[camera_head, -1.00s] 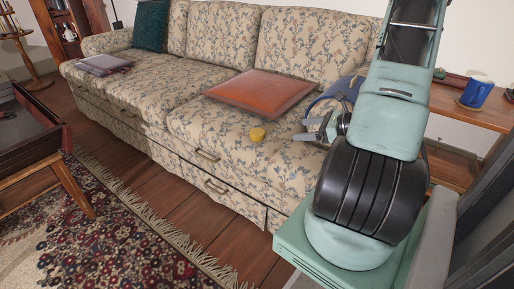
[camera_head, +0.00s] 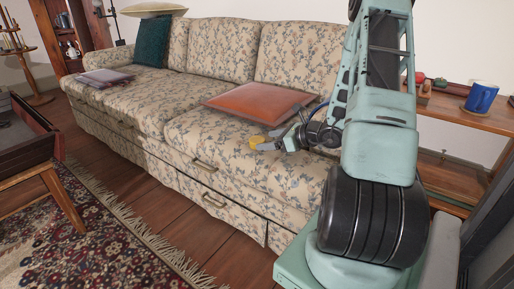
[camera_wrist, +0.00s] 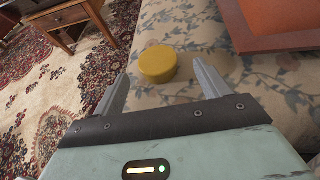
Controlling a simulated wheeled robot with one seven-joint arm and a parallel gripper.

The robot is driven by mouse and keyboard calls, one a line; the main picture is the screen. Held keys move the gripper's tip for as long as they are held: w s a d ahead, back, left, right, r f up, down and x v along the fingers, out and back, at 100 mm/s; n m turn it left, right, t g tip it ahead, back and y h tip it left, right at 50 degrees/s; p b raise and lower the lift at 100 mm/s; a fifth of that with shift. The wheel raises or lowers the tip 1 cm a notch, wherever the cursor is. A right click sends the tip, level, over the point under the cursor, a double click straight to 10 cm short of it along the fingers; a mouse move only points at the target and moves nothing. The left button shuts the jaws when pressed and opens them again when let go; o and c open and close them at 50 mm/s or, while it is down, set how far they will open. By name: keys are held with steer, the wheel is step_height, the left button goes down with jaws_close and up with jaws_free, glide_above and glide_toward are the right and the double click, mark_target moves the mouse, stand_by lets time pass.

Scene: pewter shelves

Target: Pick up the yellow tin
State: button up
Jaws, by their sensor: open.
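The yellow tin (camera_wrist: 158,64) is a small round tin on the floral sofa seat, near its front edge. In the head view the tin (camera_head: 257,140) shows just left of my gripper (camera_head: 271,142), partly hidden by it. In the wrist view my gripper (camera_wrist: 161,88) is open, with a finger on each side and the tin just beyond the space between the fingertips. The tin is not held. Whether a fingertip touches it I cannot tell.
A side table (camera_head: 470,117) with a blue mug (camera_head: 481,98) stands at right.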

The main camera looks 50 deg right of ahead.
mark_target(262, 140)
steer(key=b+x, duration=0.1)
steer(key=x, duration=0.2)
steer(key=shift+w+a, duration=0.15)
steer(key=shift+w, duration=0.1)
steer(key=c, duration=1)
steer(key=shift+c, duration=0.2)
